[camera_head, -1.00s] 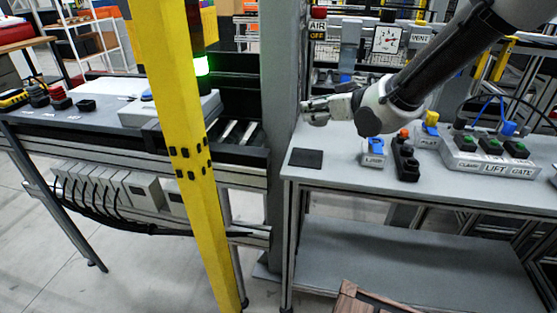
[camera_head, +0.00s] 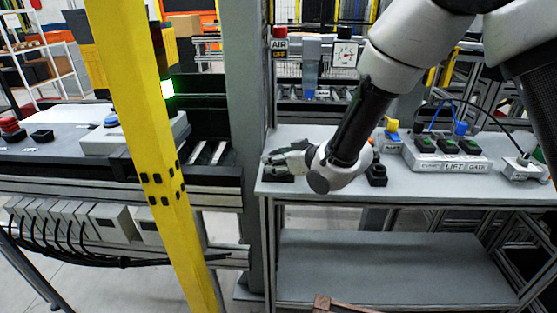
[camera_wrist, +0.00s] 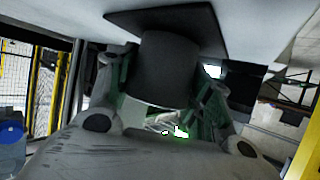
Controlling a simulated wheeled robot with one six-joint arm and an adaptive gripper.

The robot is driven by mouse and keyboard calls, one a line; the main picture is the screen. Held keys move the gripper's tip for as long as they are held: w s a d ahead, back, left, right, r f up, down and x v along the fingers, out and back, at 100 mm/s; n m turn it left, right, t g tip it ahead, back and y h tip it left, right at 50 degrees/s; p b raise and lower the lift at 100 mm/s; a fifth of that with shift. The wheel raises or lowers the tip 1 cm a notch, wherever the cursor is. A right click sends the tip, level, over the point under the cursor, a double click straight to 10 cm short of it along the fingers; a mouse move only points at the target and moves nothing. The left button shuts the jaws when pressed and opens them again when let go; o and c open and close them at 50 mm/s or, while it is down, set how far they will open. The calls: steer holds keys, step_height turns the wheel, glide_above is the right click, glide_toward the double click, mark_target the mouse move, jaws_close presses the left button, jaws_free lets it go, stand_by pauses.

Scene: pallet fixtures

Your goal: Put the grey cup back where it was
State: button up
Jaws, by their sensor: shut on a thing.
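The grey cup (camera_wrist: 166,68) is a dark grey cylinder between the two fingers of my gripper (camera_wrist: 160,92) in the wrist view. My gripper is shut on it. The wrist view is turned over, with the table at the top. The cup's base end is at the dark square mat (camera_wrist: 204,24), either touching it or very close; I cannot tell which. In the head view my gripper (camera_head: 287,163) is low over the mat (camera_head: 280,179) near the left end of the grey table (camera_head: 315,204). The cup cannot be made out there.
The button box labelled LIFT and GATE (camera_head: 447,160) stands right of my arm. A black switch block (camera_head: 377,175) is close beside my wrist. A grey post (camera_head: 247,100) rises at the table's left end, and a yellow post (camera_head: 145,130) stands further left.

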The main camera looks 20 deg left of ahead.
steer(key=o, duration=1.1)
steer(key=shift+f, duration=0.1)
steer(key=shift+c, duration=0.2)
